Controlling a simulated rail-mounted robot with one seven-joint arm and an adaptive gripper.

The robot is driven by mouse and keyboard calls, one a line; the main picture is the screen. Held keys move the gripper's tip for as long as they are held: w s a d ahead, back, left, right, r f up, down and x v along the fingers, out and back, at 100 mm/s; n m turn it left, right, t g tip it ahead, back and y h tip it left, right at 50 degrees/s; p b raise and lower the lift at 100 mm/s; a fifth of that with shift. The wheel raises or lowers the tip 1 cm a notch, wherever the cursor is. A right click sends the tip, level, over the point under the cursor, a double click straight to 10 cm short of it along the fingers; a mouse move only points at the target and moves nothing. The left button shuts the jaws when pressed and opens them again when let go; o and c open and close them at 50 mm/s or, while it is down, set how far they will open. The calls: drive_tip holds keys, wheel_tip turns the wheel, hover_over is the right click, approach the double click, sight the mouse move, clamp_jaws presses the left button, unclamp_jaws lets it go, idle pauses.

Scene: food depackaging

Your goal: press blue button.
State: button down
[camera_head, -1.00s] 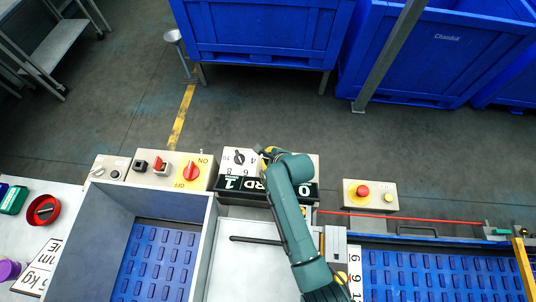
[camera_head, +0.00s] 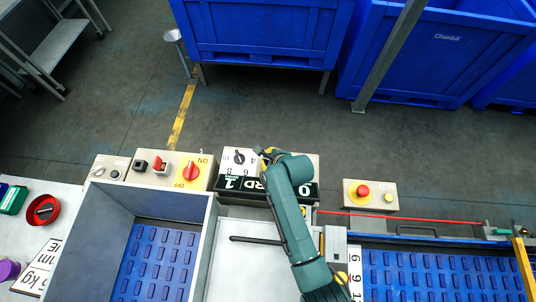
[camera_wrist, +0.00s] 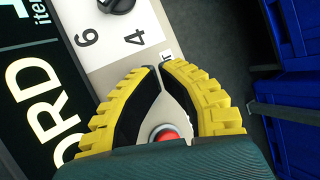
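I cannot make out a blue button in either view. My gripper (camera_head: 265,153) is over the right part of the white dial box (camera_head: 228,161). In the wrist view my gripper (camera_wrist: 158,70) has its yellow ribbed fingers drawn together, tips almost touching, with nothing between the tips. A red round button (camera_wrist: 165,135) in a grey ring shows between the fingers, partly covered by the gripper body. A black dial knob (camera_head: 239,157) sits left of my gripper in the head view. Part of the box is hidden under my arm.
To the right is a box (camera_head: 350,198) with a red button (camera_head: 363,190) and a yellow button (camera_head: 388,198). Blue crates (camera_head: 260,35) stand behind.

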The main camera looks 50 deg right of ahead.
drive_tip(key=shift+f, duration=0.65)
idle(0.6)
drive_tip(key=shift+r, duration=0.15)
drive_tip(key=shift+r+p, duration=0.8)
drive_tip(key=shift+r, duration=0.05)
wheel_tip(320, 180, up, 5)
drive_tip(key=p, duration=0.5)
drive_tip(key=shift+r, duration=0.1)
idle(0.5)
